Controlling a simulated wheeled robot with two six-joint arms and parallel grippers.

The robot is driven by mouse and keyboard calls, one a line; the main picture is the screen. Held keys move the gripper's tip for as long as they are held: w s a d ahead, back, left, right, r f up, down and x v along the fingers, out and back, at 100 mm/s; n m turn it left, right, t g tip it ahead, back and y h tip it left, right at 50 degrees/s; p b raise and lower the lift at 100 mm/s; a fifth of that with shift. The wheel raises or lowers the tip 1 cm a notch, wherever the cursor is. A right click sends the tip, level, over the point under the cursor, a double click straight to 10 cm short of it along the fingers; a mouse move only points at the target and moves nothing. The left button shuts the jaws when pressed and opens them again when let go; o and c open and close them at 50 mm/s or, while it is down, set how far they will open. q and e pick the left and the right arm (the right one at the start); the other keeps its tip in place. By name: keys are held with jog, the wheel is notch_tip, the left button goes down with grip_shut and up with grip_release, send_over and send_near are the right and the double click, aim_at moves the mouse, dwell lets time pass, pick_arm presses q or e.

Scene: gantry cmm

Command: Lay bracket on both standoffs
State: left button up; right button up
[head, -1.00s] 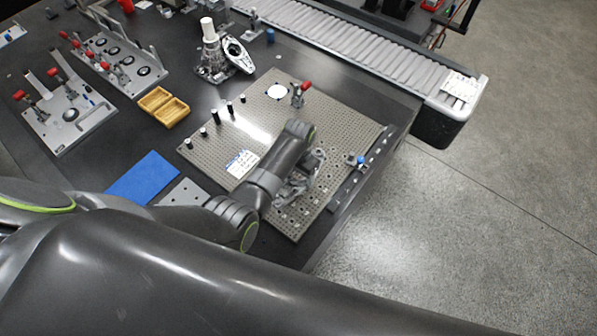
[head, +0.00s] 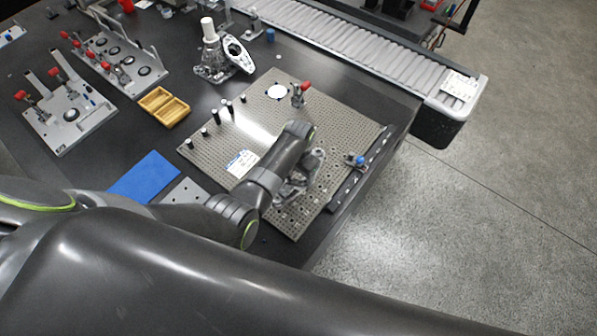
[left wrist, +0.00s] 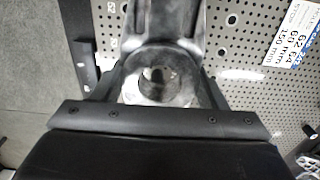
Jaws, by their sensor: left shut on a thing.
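My left gripper (left wrist: 158,90) is shut on the bracket, a grey cast metal part. In the left wrist view, the bracket's rounded end with a dark hole (left wrist: 158,74) sits between the two fingers. In the head view the bracket (head: 312,164) shows beside my left wrist, over the front right part of the perforated plate (head: 345,125). My arm hides much of it and the gripper. I cannot tell whether it touches the plate or what lies under it. Several short posts (head: 216,117), dark or pale, stand in a row at the plate's left side. My right gripper is not in view.
A red-handled clamp (head: 299,93) stands near the plate's back. A rail with a blue knob (head: 360,160) runs along its right edge. A blue mat (head: 143,177) and wooden tray (head: 164,106) lie left. A roller conveyor (head: 350,45) is behind.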

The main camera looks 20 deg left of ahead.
pick_arm(q)
jog(key=shift+f, duration=0.5)
dwell(0.4)
jog(key=o, duration=1.3)
jog(key=shift+o, duration=0.7)
notch_tip(320, 180, up, 18)
jog(key=b, duration=0.1)
jog(key=shift+f, duration=0.25)
